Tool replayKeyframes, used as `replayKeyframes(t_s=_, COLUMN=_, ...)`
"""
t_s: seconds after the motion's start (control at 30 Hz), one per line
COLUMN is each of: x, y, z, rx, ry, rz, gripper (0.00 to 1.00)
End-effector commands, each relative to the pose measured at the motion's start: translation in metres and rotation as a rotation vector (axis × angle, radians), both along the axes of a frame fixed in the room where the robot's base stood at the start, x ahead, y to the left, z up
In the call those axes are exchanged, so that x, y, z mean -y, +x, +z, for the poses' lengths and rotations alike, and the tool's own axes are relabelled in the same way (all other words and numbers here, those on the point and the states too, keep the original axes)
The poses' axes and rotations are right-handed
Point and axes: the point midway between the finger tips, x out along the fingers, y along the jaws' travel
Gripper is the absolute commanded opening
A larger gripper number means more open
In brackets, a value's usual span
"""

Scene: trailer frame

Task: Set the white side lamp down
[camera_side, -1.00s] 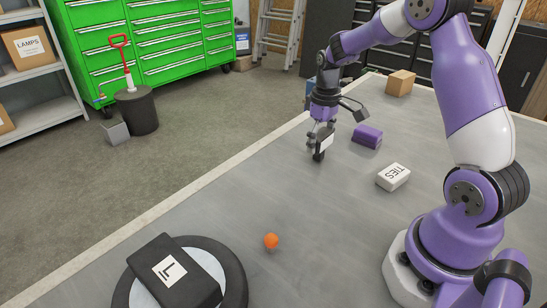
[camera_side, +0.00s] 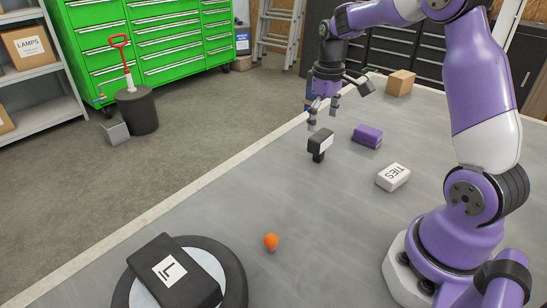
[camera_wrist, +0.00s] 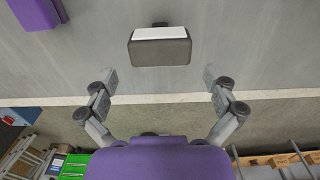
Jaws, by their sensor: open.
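The white side lamp (camera_side: 320,143) is a small black block with a white face on a dark stem. It stands upright on the grey table, near its far left edge. In the wrist view the lamp (camera_wrist: 160,50) shows its dark top and white face, ahead of the fingers. My gripper (camera_side: 321,113) is open and empty, a little above the lamp and apart from it. Both spread fingers of my gripper (camera_wrist: 160,87) show in the wrist view with nothing between them.
A purple block (camera_side: 367,136), a white TIES box (camera_side: 393,177) and a cardboard box (camera_side: 400,83) sit to the right on the table. An orange ball-like piece (camera_side: 271,241) and a black block marked L (camera_side: 173,274) on a round stand are nearer. The table's middle is mostly clear.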

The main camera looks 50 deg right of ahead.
Motion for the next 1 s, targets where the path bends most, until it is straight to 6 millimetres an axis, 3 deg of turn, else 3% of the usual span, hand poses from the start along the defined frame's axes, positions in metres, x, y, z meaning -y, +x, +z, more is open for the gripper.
replayKeyframes(t_s=0.2, x=0.000, y=0.001, z=0.045, rx=0.003, ry=-0.002, rz=0.000, gripper=1.00)
replayKeyframes(t_s=0.43, x=-0.011, y=-0.003, z=0.070, rx=0.022, ry=-0.011, rz=0.004, gripper=1.00)
replayKeyframes(t_s=0.57, x=-0.047, y=-0.017, z=0.090, rx=0.105, ry=-0.039, rz=0.009, gripper=1.00)
replayKeyframes(t_s=0.7, x=-0.098, y=-0.050, z=0.104, rx=0.241, ry=-0.056, rz=0.011, gripper=1.00)
replayKeyframes(t_s=0.83, x=-0.132, y=-0.082, z=0.100, rx=0.361, ry=-0.043, rz=0.011, gripper=1.00)
replayKeyframes(t_s=1.0, x=-0.154, y=-0.109, z=0.086, rx=0.461, ry=-0.011, rz=0.006, gripper=1.00)
